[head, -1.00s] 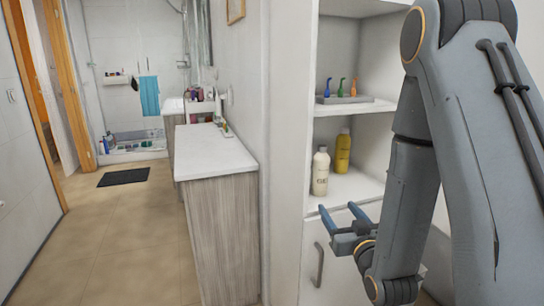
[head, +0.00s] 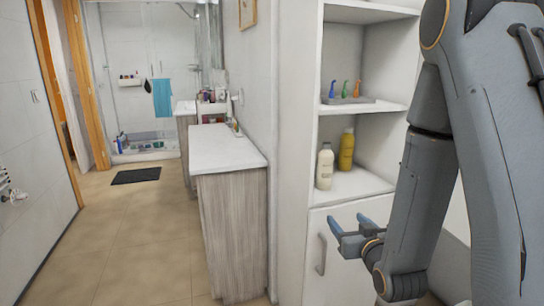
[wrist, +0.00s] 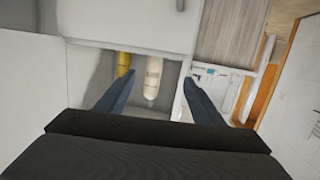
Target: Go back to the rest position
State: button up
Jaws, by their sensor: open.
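My gripper (head: 349,227) is open and empty in front of the shelf unit, a little below the shelf with the two bottles. Its two blue fingers stand apart in the wrist view (wrist: 155,92). A white bottle (head: 325,166) and a yellow bottle (head: 346,150) stand upright on the shelf (head: 355,189). Both also show between or near the fingers in the wrist view, the white bottle (wrist: 153,75) and the yellow bottle (wrist: 123,64). My gripper touches neither bottle.
The shelf above holds a grey tray (head: 350,100) with small blue, orange and green items. A cabinet door with a handle (head: 322,254) is below. A counter (head: 226,148) stands to the left. The tiled floor (head: 120,240) is clear, with a dark mat (head: 136,176) farther back.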

jog(key=s+f+g+h, duration=0.2)
jog(key=s+f+g, duration=0.3)
jog(key=s+g, duration=0.4)
jog(key=s+a+r+m+g, duration=0.1)
jog(key=s+r+g, duration=0.2)
jog(key=s, duration=1.2)
jog(key=g, duration=0.3)
jog(key=shift+s+a+g, duration=0.35)
jog(key=shift+g, duration=0.05)
